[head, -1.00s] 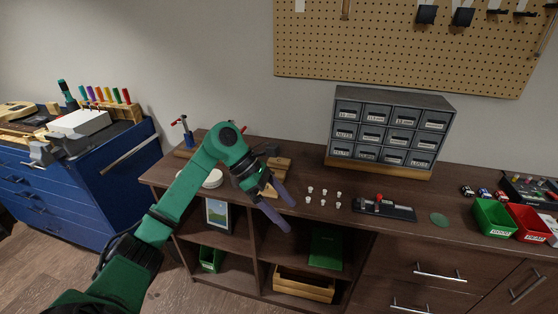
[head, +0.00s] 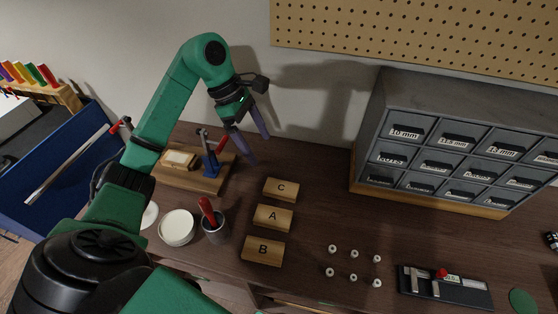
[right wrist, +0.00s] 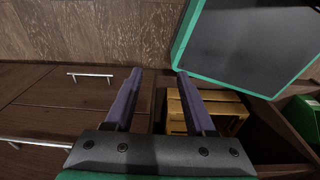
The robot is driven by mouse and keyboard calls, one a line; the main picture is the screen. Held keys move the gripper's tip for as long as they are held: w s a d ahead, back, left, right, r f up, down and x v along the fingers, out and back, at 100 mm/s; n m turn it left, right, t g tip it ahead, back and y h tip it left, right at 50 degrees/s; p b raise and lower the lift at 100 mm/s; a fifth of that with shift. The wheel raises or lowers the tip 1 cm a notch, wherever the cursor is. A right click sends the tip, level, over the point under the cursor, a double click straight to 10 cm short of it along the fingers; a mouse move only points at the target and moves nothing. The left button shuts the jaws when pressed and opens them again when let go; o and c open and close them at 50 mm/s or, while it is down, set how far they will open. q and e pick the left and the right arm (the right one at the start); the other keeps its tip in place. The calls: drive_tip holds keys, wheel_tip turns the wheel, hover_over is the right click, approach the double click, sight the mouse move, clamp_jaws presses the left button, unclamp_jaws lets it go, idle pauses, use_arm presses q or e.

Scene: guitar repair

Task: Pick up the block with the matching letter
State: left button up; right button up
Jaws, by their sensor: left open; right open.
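Three wooden blocks stand in a column on the dark bench in the head view: block C (head: 281,189) at the back, block A (head: 272,218) in the middle and block B (head: 263,250) at the front. My left gripper (head: 260,150) is open and empty, above and behind block C, its fingers pointing down. A wooden board with a red-handled clamp (head: 211,165) stands left of the blocks and carries a small pale piece (head: 180,158); I cannot read any letter on it. My right gripper (right wrist: 160,75) is open and empty in the right wrist view, over the floor and cabinet front.
A grey cup with a red-handled tool (head: 215,228) and a white round container (head: 177,227) stand left of the blocks. Several small white knobs (head: 353,254) and a black caliper-like tool (head: 445,286) lie to the right. A grey drawer cabinet (head: 455,140) stands at the back right.

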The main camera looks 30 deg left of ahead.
use_arm(q)
drive_tip(key=p, duration=0.3)
approach(280, 187)
drive_tip(key=shift+d+f, duration=0.75)
drive_tip(key=shift+d, duration=0.15)
drive_tip(key=p+x, duration=0.1)
drive_tip(key=x, duration=0.1)
drive_tip(key=p+x, duration=0.1)
drive_tip(key=shift+w+a+f, duration=0.1)
drive_tip(key=shift+w+f, duration=0.05)
drive_tip(key=shift+f, duration=0.3)
drive_tip(key=x, duration=0.2)
drive_tip(key=shift+f, duration=0.5)
use_arm(e)
drive_tip(key=r, duration=0.2)
drive_tip(key=s+r, duration=0.1)
drive_tip(key=r, duration=0.2)
drive_tip(key=shift+s+d, duration=0.2)
use_arm(q)
drive_tip(key=shift+f, duration=0.2)
use_arm(e)
drive_tip(key=shift+s+d+f, duration=0.1)
drive_tip(key=shift+d+f, duration=0.05)
drive_tip(key=shift+f, duration=0.15)
use_arm(q)
drive_tip(key=shift+r, duration=0.1)
drive_tip(key=c, duration=1.5)
use_arm(e)
drive_tip(key=shift+d, duration=0.15)
